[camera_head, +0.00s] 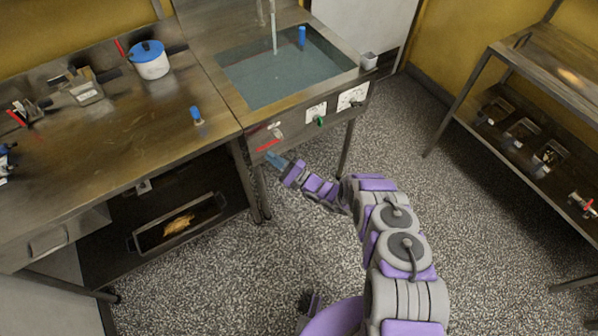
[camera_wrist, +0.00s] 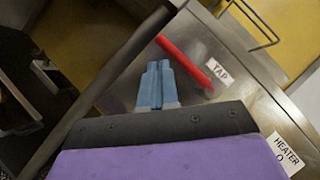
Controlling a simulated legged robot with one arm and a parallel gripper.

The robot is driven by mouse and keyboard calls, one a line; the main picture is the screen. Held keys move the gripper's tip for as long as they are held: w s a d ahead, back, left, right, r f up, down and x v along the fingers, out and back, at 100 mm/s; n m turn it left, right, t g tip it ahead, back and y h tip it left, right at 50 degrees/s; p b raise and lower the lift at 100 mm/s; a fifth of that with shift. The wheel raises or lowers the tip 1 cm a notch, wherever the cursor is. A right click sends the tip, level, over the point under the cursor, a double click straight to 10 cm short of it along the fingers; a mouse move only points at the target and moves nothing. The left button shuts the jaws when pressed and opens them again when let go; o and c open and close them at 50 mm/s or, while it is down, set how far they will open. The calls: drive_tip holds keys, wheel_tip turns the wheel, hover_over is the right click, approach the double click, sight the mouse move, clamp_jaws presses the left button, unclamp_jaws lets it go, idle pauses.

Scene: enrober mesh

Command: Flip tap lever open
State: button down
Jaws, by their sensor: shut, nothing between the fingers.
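The red tap lever (camera_head: 268,145) is on the front panel of the sink unit, at the panel's left end. In the wrist view the red lever (camera_wrist: 186,64) lies slanted beside a white label reading TAP (camera_wrist: 217,71). My gripper (camera_head: 272,158) is just below and in front of the lever in the head view. In the wrist view its blue fingers (camera_wrist: 157,66) are together and empty, left of the lever's middle. I cannot tell whether they touch it. Water runs from the spout (camera_head: 273,30) into the filled sink (camera_head: 285,75).
A green knob (camera_head: 320,121) and white labels sit further right on the panel; the HEATER label (camera_wrist: 284,152) is close. A blue-lidded pot (camera_head: 150,60) and a blue-topped item (camera_head: 196,115) stand on the left bench. A rack (camera_head: 500,60) stands right. The speckled floor between is clear.

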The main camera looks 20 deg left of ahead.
drive_tip(key=b+v, duration=0.2)
drive_tip(key=v, duration=1.3)
drive_tip(key=shift+f+b, duration=0.25)
drive_tip(key=shift+b, duration=0.15)
drive_tip(key=shift+d, duration=0.15)
